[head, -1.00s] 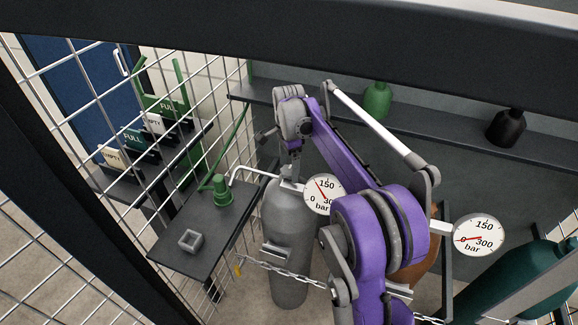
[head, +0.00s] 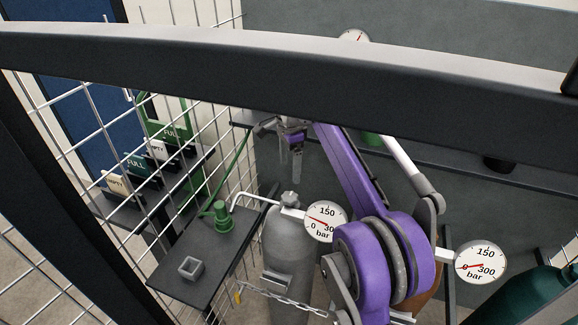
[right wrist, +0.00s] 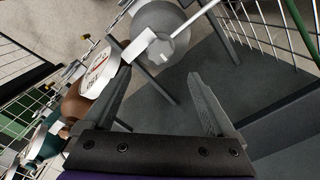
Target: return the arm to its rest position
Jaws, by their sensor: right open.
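My right arm, purple and grey, reaches up from the bottom right in the head view. My right gripper (head: 297,158) points down above the grey cylinder (head: 287,250), apart from its top valve. The dark cage beam hides part of the wrist. In the right wrist view the right gripper's two fingers (right wrist: 160,105) are spread with nothing between them. The grey cylinder (right wrist: 160,22) lies beyond the fingertips there. My left gripper is not in view.
A gauge (head: 325,222) sits beside the grey cylinder's valve, and another gauge (head: 480,262) is at the right. A chain (head: 285,291) crosses the cylinder. Wire mesh and a dark beam (head: 300,65) stand close in front. A small table (head: 215,250) holds a green fitting (head: 222,218).

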